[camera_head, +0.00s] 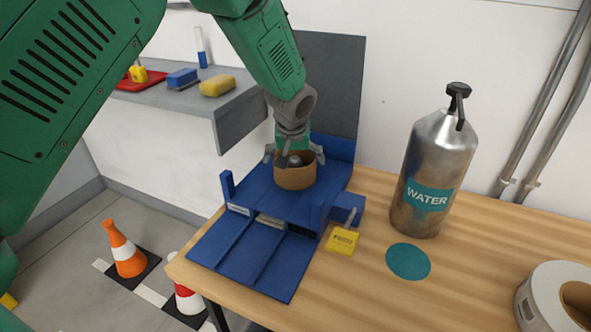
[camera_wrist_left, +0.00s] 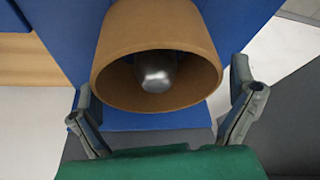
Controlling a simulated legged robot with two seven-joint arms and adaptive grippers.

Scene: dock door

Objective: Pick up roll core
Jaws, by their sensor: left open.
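The roll core (camera_head: 295,176) is a short brown cardboard ring standing on the blue rack (camera_head: 262,200). It also shows in the left wrist view (camera_wrist_left: 120,50), open end towards the camera. A rounded grey metal piece (camera_wrist_left: 156,72) shows inside it; I cannot tell how it is fixed. My left gripper (camera_head: 293,154) is open above the core, one finger to each side. In the left wrist view, the fingers (camera_wrist_left: 162,85) flank the core with visible gaps, so it is not gripped. My right gripper is not in view.
A metal water bottle (camera_head: 437,175), a yellow block (camera_head: 342,241), a teal disc (camera_head: 408,261) and a white roll (camera_head: 552,298) are on the wooden table (camera_head: 460,285). A grey shelf (camera_head: 237,108) and dark panel (camera_head: 335,80) stand close by the rack.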

